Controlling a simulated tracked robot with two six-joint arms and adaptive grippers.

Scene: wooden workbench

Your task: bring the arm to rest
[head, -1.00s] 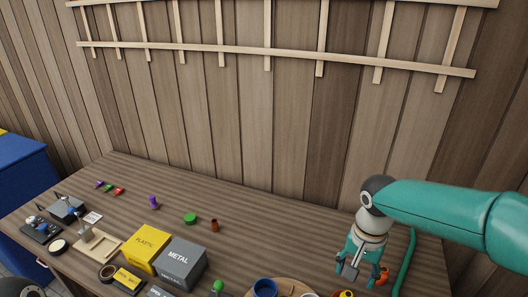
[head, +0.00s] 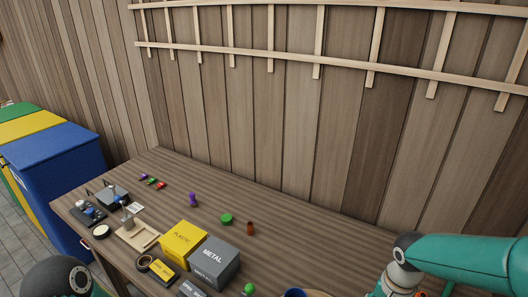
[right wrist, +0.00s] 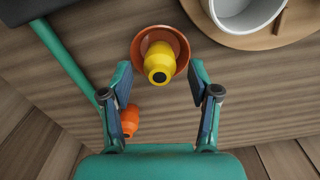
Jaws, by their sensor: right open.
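My right arm (head: 470,255), teal with a grey wrist joint, comes in from the right in the head view. Its gripper is cut off by the bottom edge there. In the right wrist view my right gripper (right wrist: 159,85) is open, its two fingers wide apart with nothing held. A yellow piece with a dark end (right wrist: 159,62) sits in a reddish-brown round dish (right wrist: 181,48) beyond and between the fingertips. I cannot tell how far below they are. A dark joint of my left arm (head: 66,275) shows at the bottom left; the left gripper is out of view.
A yellow PLASTIC box (head: 183,241) and grey METAL box (head: 214,262) stand on the workbench (head: 300,245). An orange piece (right wrist: 130,120) lies by the left finger in the wrist view. A white-lined cup (right wrist: 243,15) stands nearby.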

